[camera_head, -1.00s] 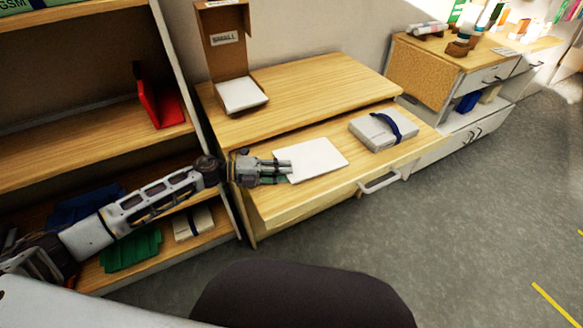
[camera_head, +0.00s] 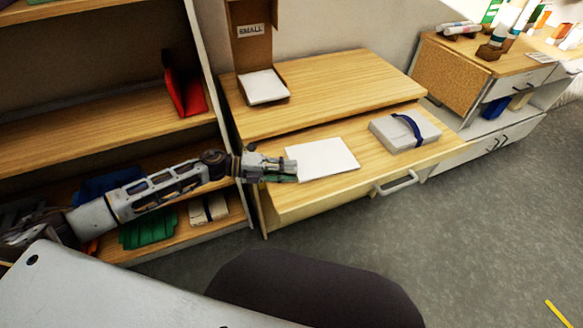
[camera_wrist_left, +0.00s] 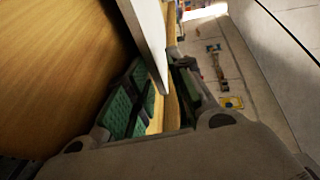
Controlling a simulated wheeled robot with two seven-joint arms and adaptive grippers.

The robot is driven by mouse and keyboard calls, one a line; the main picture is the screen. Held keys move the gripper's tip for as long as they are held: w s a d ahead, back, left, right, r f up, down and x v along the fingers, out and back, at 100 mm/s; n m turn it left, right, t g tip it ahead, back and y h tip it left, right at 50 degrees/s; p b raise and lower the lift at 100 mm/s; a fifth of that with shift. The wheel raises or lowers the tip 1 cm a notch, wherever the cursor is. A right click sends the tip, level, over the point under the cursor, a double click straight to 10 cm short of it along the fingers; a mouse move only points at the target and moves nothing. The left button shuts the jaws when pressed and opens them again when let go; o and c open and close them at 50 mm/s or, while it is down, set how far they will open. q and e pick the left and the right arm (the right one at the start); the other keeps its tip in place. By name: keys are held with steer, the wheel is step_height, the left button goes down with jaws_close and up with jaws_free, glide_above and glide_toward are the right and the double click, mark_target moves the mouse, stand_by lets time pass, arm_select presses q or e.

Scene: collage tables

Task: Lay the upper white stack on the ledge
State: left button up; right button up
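A flat white stack (camera_head: 324,157) lies on or just over the pale wooden ledge (camera_head: 350,184) at the front of the desk; any small gap beneath it cannot be made out. My left gripper (camera_head: 292,170) is at its left edge. In the left wrist view, the white stack's edge (camera_wrist_left: 150,35) stands between the green-padded fingers (camera_wrist_left: 160,100), with room showing beside it, so the gripper looks open around it. Another white stack (camera_head: 263,87) lies in the open brown box marked SMALL (camera_head: 251,52). My right gripper is not in view.
A white bundle with a blue band (camera_head: 405,131) lies to the right on the ledge. A shelf unit with a red holder (camera_head: 187,94) stands at left. A drawer handle (camera_head: 396,184) juts from the front. The ledge between stack and bundle is narrow but clear.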

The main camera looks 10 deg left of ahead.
arm_select(q)
steer(key=shift+o, duration=0.2)
steer(key=shift+s+a+r+p, duration=0.1)
steer(key=shift+s+a+p, duration=0.3)
steer(key=shift+a+p, duration=0.15)
steer(key=o, duration=0.7)
steer(key=shift+s+a+r+p, duration=0.1)
steer(key=shift+a+r+p, duration=0.1)
steer(key=shift+r+p, duration=0.25)
steer(key=shift+s+a+r+p, duration=0.1)
steer(key=shift+a+r+p, duration=0.1)
steer(key=shift+r, duration=0.35)
steer(key=shift+s+a+r+p, duration=0.15)
steer(key=shift+r+p, duration=0.25)
steer(key=shift+r, duration=0.2)
